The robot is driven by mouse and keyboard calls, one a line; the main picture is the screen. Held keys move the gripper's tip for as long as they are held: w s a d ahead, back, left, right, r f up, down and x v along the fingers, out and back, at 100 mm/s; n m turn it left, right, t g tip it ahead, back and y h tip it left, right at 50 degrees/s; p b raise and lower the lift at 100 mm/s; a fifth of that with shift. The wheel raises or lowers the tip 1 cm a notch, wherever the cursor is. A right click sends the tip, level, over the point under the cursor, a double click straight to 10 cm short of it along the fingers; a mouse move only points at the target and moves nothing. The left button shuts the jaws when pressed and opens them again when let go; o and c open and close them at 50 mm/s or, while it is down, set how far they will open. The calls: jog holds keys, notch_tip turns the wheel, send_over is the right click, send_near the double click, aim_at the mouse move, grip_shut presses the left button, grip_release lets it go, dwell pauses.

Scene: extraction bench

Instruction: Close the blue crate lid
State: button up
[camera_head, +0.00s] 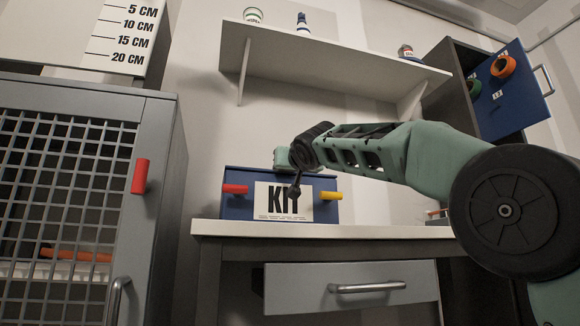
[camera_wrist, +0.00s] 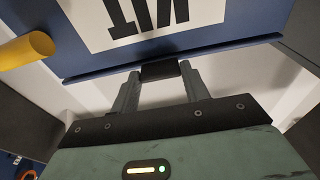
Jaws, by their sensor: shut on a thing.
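The blue crate (camera_head: 238,207) stands on the bench with a white KIT label on its front, a red handle at the left and a yellow one at the right. In the wrist view the crate front (camera_wrist: 75,45) appears upside down, with the yellow handle (camera_wrist: 27,48) at the left. A thin blue edge (camera_wrist: 225,54) crosses beyond my fingertips and looks like the lid's edge. My gripper (camera_wrist: 160,72) is shut on a small dark piece at that edge, which looks like a lid tab. My wrist partly hides the crate's top, so I cannot tell the lid's angle.
A wall shelf (camera_head: 330,62) hangs overhead with small containers. A mesh-door cabinet (camera_head: 165,200) stands at the left, and a blue cabinet door (camera_head: 525,105) hangs open at the upper right.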

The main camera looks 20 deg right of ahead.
jog(key=shift+w+f+b, duration=0.15)
jog(key=shift+f+b, duration=0.35)
jog(key=shift+f, duration=0.65)
jog(key=shift+c, duration=0.2)
jog(key=o, duration=1.4)
jog(key=shift+c, duration=0.2)
jog(key=shift+o, duration=0.2)
jog(key=shift+r, duration=0.2)
jog(key=s+f+b, duration=0.2)
jog(key=s+b, duration=0.4)
jog(key=s, duration=1.1)
jog(key=shift+s, duration=0.2)
